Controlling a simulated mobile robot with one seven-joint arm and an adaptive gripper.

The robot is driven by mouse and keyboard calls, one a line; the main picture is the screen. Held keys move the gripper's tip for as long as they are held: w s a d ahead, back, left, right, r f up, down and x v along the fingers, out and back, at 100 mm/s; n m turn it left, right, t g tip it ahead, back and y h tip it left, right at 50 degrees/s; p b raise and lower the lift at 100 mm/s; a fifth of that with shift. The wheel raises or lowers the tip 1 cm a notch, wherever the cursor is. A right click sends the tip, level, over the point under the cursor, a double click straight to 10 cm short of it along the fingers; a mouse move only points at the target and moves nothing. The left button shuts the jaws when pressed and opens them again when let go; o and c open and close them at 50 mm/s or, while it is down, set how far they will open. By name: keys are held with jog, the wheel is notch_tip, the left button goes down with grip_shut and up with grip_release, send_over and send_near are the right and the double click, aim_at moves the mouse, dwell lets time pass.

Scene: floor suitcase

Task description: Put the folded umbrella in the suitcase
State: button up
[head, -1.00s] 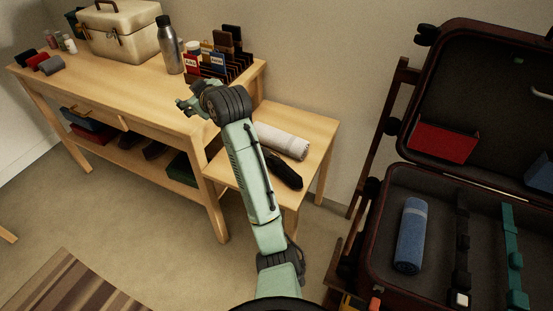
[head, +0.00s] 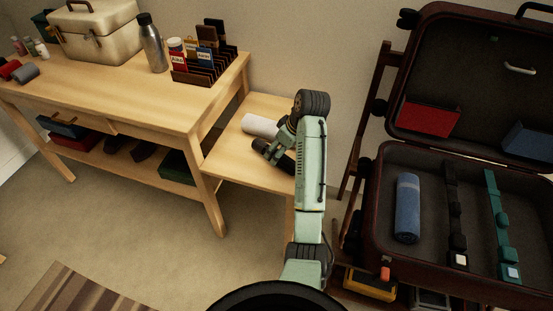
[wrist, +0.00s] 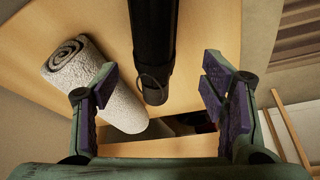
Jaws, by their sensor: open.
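The folded umbrella is a black cylinder (wrist: 155,45) with a small wrist loop at its near end. It lies on the low wooden side table. In the wrist view it runs between the two spread fingers of my gripper (wrist: 160,82), which is open and holds nothing.
A rolled white towel (wrist: 95,85) lies close left of the umbrella. The taller desk (head: 110,95) at the left carries a case (head: 95,35), a steel bottle (head: 151,45) and a card rack (head: 205,65). Bare suitcase floor shows between the blue towel and the black strap.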

jog(key=x, duration=0.2)
jog(key=p+x, duration=0.1)
jog(key=x, duration=0.2)
jog(key=shift+w+d+f, duration=0.2)
jog(key=shift+w+f, duration=0.1)
jog(key=shift+f, duration=0.05)
jog(key=c, duration=1.5)
grip_shut()
jog(key=shift+r, duration=0.2)
